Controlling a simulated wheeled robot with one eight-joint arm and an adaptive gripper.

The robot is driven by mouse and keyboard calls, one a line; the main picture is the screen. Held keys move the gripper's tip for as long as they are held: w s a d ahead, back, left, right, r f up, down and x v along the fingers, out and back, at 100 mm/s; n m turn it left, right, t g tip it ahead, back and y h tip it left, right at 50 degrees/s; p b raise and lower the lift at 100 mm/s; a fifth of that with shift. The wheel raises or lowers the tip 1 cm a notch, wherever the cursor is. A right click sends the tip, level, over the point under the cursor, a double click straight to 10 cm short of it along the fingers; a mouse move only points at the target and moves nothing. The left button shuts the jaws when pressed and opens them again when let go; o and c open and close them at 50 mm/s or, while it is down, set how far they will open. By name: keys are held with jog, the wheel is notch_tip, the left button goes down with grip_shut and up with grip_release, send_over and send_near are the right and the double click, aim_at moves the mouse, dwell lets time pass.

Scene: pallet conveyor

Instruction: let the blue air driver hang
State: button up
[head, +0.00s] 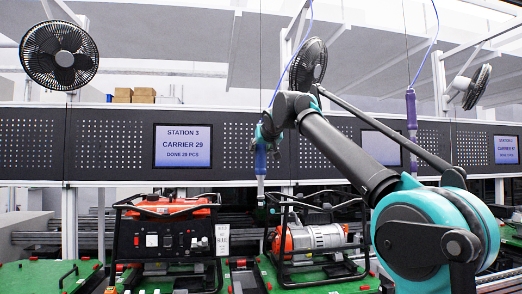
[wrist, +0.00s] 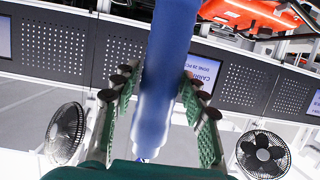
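The blue air driver (head: 260,158) hangs upright under its hose in the head view, left of centre, above the carriers. In the wrist view the blue air driver (wrist: 168,65) runs from the top edge down between the fingers, slightly tilted. My gripper (head: 265,132) is at the driver's upper part in the head view, where its fingers are small and partly hidden. In the wrist view my gripper (wrist: 161,75) has its green-padded fingers on either side of the driver. A narrow gap shows at the left finger; the right finger is very near or touching.
A generator (head: 165,240) with a red top and another framed machine (head: 316,238) stand on green pallets below. A purple driver (head: 411,128) hangs to the right. Fans, a perforated panel and a station screen (head: 182,146) stand behind.

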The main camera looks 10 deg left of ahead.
jog(key=shift+o, duration=1.3)
jog(key=v, duration=1.2)
jog(key=w+d+f+m+g+h, duration=0.15)
jog(key=d+f, duration=0.25)
jog(key=f, duration=0.5)
jog(key=w+d+f+h, duration=0.2)
jog(key=d+f, duration=0.2)
jog(key=f, duration=0.6)
jog(key=s+d+f+m+g, duration=0.1)
jog(key=d+f, duration=0.2)
jog(key=f, duration=0.4)
jog(key=s+d+f+g+h, duration=0.1)
jog(key=d+f, duration=0.2)
jog(key=f, duration=0.4)
jog(key=s+d+f+m+g, duration=0.1)
jog(key=s+d+f, duration=0.15)
jog(key=f, duration=0.45)
jog(key=s+d+f+g, duration=0.1)
jog(key=s+d+f, duration=0.2)
jog(key=s+f, duration=0.5)
jog(key=s+d+f+g, duration=0.2)
jog(key=s+d+f, duration=0.1)
jog(key=s+f, duration=0.6)
jog(key=s+d+f+g, duration=0.2)
jog(key=s+f, duration=0.7)
jog(key=f, duration=0.6)
jog(key=shift+d+f, duration=0.4)
jog(key=shift+d, duration=0.05)
